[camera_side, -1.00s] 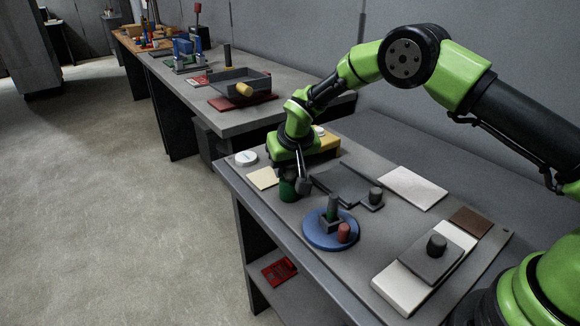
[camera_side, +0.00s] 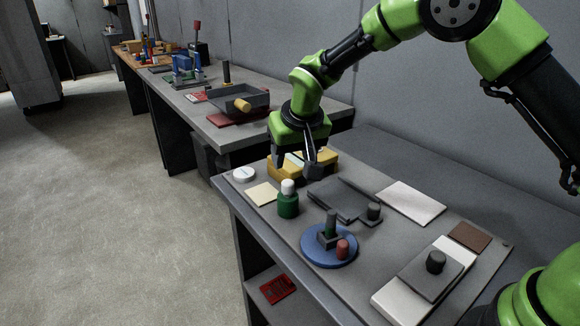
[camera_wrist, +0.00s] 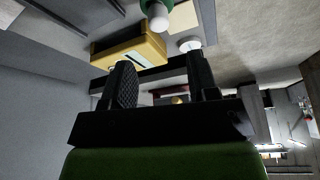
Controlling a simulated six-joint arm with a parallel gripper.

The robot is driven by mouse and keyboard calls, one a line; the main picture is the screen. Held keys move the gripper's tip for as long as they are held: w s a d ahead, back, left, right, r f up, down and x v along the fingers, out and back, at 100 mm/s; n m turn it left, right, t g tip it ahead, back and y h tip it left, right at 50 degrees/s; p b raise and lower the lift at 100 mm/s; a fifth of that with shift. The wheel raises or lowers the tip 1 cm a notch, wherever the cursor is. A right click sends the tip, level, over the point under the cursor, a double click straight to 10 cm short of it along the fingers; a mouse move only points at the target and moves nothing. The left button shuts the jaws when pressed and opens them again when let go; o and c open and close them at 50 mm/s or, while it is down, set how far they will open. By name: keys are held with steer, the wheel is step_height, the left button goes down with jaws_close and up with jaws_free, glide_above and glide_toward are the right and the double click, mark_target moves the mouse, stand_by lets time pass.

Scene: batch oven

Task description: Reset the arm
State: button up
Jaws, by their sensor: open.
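My gripper (camera_side: 298,163) hangs above the far part of the workbench (camera_side: 268,226), raised clear of the objects in the side view. Its two dark fingers are apart with nothing between them. In the wrist view my gripper (camera_wrist: 160,88) also shows its fingers spread. A green bottle with a white cap (camera_side: 288,200) stands upright on the bench, below and in front of my gripper and apart from it. The bottle (camera_wrist: 158,16) also shows at the top of the wrist view. A yellow box (camera_side: 279,170) sits behind my gripper, partly hidden by it.
A blue round base (camera_side: 313,250) with small parts, dark plates (camera_side: 340,199), a white pad (camera_side: 411,203) and a white block with a dark plate (camera_side: 392,297) lie on the bench. A white round disc (camera_side: 243,174) and a cream square (camera_side: 262,194) lie near the far left edge.

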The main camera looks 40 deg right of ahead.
steer(key=shift+s+r, duration=0.1)
steer(key=shift+r, duration=0.2)
steer(key=s+d+r+t+y, duration=0.1)
steer(key=s+d+r, duration=0.2)
steer(key=s+r, duration=1)
steer(key=s+r+m+t+y, duration=0.1)
steer(key=s+r+y, duration=0.1)
steer(key=s, duration=1.4)
steer(key=shift+a+t, duration=0.15)
steer(key=shift+t, duration=0.25)
